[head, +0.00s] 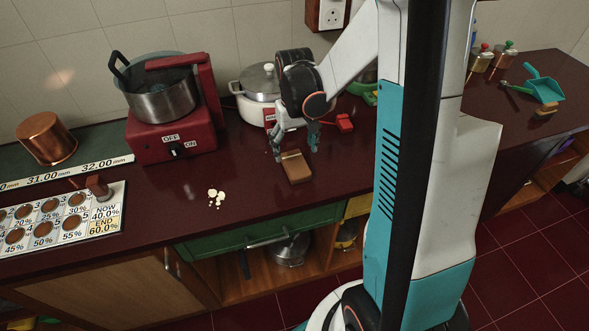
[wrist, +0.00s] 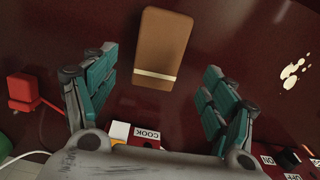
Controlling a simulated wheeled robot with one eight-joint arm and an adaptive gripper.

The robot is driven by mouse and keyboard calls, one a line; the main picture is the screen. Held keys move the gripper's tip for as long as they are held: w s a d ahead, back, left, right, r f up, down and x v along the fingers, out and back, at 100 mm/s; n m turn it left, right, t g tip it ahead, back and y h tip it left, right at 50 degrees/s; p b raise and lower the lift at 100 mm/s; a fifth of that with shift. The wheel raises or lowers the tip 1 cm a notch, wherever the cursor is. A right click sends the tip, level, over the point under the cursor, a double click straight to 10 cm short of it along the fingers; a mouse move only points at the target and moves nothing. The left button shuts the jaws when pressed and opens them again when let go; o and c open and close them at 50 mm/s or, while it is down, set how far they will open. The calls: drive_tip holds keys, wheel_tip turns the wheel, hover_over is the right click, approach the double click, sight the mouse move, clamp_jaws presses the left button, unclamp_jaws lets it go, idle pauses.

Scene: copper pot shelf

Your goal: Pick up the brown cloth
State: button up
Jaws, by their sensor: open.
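The brown cloth (head: 296,167) is a small folded rectangle with a pale stripe near one end. It lies flat on the dark red counter, in the middle of the head view. In the wrist view the cloth (wrist: 160,45) shows at the top centre, beyond the fingertips. My gripper (head: 294,146) is above the counter at the cloth's back end. In the wrist view my gripper (wrist: 155,85) has its two teal fingers spread wide, with nothing between them. I cannot tell the exact height of the fingers over the counter.
Behind my gripper stands a white cooker (head: 257,82). A red block (head: 344,122) with a cable lies to its right. On the left are a red stove (head: 172,138) with a steel pot (head: 163,100), and pale crumbs (head: 216,197). The counter around the cloth is clear.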

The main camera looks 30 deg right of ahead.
sight(295, 163)
drive_tip(key=f+b, duration=0.1)
drive_tip(key=f, duration=0.2)
drive_tip(key=f+b, duration=0.2)
drive_tip(key=f, duration=0.1)
drive_tip(key=shift+s+f, duration=0.2)
drive_tip(key=shift+f, duration=0.05)
drive_tip(key=c, duration=1.2)
